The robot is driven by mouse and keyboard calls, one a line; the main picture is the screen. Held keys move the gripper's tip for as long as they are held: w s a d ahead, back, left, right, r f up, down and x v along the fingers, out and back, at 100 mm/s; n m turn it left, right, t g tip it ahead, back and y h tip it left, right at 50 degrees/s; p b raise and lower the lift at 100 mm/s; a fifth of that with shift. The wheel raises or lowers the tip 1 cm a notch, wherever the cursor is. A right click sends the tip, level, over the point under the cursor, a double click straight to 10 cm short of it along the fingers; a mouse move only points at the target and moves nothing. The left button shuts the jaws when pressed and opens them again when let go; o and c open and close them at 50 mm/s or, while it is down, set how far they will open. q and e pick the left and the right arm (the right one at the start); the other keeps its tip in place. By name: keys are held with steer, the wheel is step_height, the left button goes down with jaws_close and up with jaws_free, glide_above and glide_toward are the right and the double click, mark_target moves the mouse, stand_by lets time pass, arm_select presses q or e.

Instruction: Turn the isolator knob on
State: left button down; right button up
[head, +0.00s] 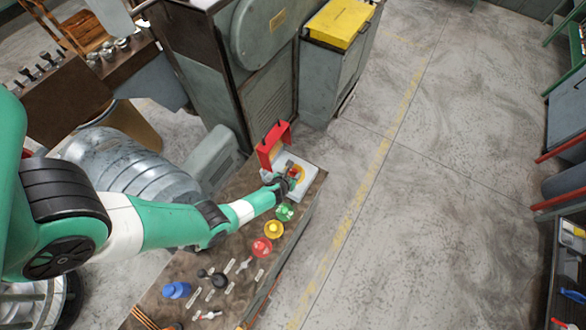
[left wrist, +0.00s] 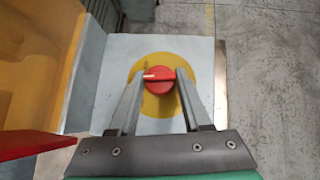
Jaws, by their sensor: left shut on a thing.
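The isolator knob (left wrist: 159,79) is red with a white pointer line and sits on a yellow disc (left wrist: 150,107) on a pale grey box face. In the left wrist view its white line points left, about level. My left gripper (left wrist: 159,82) has one finger on each side of the knob and is shut on it. In the head view my left gripper (head: 286,178) reaches the grey isolator box (head: 298,188) at the far end of the bench and partly hides the knob. My right gripper is not in view.
A red guard frame (head: 272,143) stands upright behind the box. Green (head: 285,212), yellow (head: 274,229) and red (head: 262,247) buttons line the bench nearer me, with small levers and a blue part (head: 176,290). Open floor lies to the right.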

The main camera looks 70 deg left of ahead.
arm_select(q)
steer(key=shift+m+t+h+p, duration=0.4)
steer(key=shift+m+p, duration=0.15)
steer(key=shift+m, duration=0.25)
steer(key=shift+s, duration=0.1)
steer(key=shift+c, duration=1.8)
jaws_free()
steer(key=p+v, duration=0.9)
steer(key=v, duration=0.2)
steer(key=shift+s+r+p, duration=0.2)
steer(key=shift+p, duration=0.15)
